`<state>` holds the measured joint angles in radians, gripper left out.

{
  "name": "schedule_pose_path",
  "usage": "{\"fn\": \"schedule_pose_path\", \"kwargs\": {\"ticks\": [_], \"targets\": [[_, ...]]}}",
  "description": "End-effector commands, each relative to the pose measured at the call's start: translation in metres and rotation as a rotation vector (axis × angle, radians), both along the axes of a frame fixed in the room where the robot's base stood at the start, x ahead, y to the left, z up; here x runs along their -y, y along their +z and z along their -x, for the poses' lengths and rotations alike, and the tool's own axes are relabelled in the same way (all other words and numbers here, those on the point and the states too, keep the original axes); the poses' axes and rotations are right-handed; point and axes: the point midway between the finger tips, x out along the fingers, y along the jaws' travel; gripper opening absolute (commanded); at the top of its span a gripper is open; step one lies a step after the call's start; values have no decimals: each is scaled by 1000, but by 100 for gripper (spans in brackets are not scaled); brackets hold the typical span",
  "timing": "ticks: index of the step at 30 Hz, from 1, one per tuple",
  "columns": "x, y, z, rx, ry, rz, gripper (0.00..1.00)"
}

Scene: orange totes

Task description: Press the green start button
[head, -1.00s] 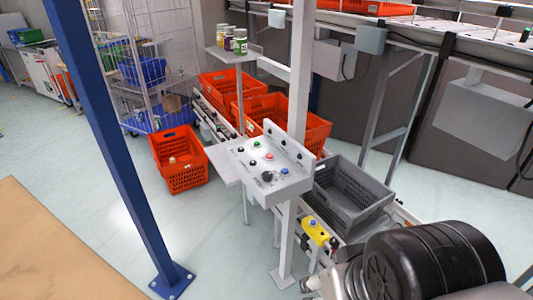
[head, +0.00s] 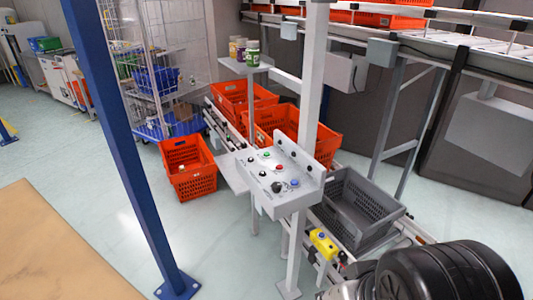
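The green start button (head: 267,154) sits on the upper part of a white control panel (head: 262,186) mounted on a grey post. A red button (head: 281,168), a blue button (head: 295,183), a black knob and several small black controls are on the same panel. A black and grey part of my arm shows at the lower right, to the right of the panel and apart from it. My gripper's fingers are not visible.
A grey crate (head: 352,242) and orange totes (head: 273,124) stand on the conveyor behind. Another orange tote (head: 192,187) is on the floor. A blue post (head: 125,150) rises at the left.

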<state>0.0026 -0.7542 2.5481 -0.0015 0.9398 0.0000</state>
Motion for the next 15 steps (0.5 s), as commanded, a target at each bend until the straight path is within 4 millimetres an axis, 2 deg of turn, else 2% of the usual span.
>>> {"fn": "schedule_pose_path", "kwargs": {"ticks": [15], "targets": [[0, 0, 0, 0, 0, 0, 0]]}}
